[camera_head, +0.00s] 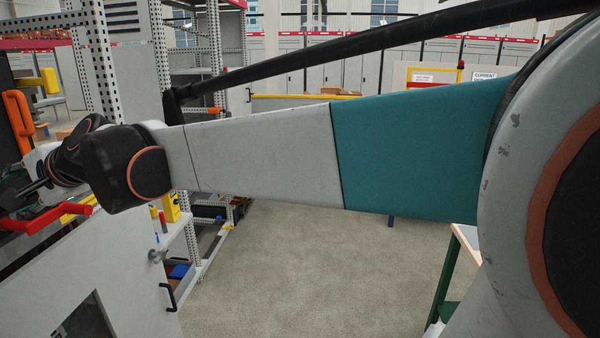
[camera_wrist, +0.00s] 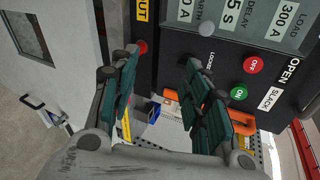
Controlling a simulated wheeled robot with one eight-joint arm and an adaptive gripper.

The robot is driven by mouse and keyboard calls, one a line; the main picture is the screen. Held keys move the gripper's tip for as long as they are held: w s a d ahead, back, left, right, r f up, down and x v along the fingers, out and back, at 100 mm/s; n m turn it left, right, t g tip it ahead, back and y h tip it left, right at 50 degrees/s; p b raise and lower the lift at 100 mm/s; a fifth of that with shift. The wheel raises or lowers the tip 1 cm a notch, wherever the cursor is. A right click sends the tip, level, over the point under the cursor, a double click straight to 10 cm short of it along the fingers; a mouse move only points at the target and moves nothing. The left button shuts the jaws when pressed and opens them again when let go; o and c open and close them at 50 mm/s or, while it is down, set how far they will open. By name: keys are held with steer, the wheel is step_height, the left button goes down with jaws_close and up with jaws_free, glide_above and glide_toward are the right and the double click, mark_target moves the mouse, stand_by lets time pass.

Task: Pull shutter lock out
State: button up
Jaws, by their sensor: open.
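In the wrist view, my gripper (camera_wrist: 159,62) is open, with its teal-padded fingers spread and nothing held between them. A dark switchgear panel (camera_wrist: 232,50) is beyond the fingertips. On it are a small grey round knob (camera_wrist: 207,28), a label reading LOCKED (camera_wrist: 212,60), a red OFF button (camera_wrist: 253,64) and a green ON button (camera_wrist: 239,94). A red round part (camera_wrist: 141,46) is just beyond the left fingertip, below a yellow label (camera_wrist: 142,10). I cannot tell which part is the shutter lock. In the head view, my gripper is at the far left edge, largely hidden.
A white cabinet door (camera_head: 120,265) with a window and black handle stands open at lower left in the head view. A red handle (camera_head: 45,220) juts out near it. Metal shelving (camera_head: 215,60) stands behind. The floor (camera_head: 300,270) right of the door is clear.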

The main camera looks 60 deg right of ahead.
steer(key=shift+s+a+f+n+b, duration=0.15)
steer(key=shift+s+f+n, duration=0.25)
steer(key=shift+f, duration=0.15)
steer(key=shift+s+a+f+n+b, duration=0.15)
steer(key=shift+s+f+n, duration=0.2)
steer(key=shift+f, duration=0.2)
steer(key=shift+s+f, duration=0.1)
steer(key=s+d+f+n+g+h+b, duration=0.2)
steer(key=s+f+n+b, duration=0.3)
steer(key=s+f, duration=0.8)
steer(key=s+d+f+n+g+h+b, duration=0.1)
steer(key=s+f+n+g+h+b, duration=0.1)
steer(key=s+f+n+b, duration=0.3)
steer(key=s+f+n, duration=0.2)
steer(key=s+f, duration=0.2)
steer(key=f, duration=0.2)
steer(key=s+f+n+g, duration=0.1)
steer(key=s+f+n, duration=0.1)
steer(key=s+f, duration=0.2)
step_height(320, 180, down, 3)
steer(key=shift+d+f+g, duration=0.1)
steer(key=shift+d+g, duration=0.2)
steer(key=shift+d, duration=0.05)
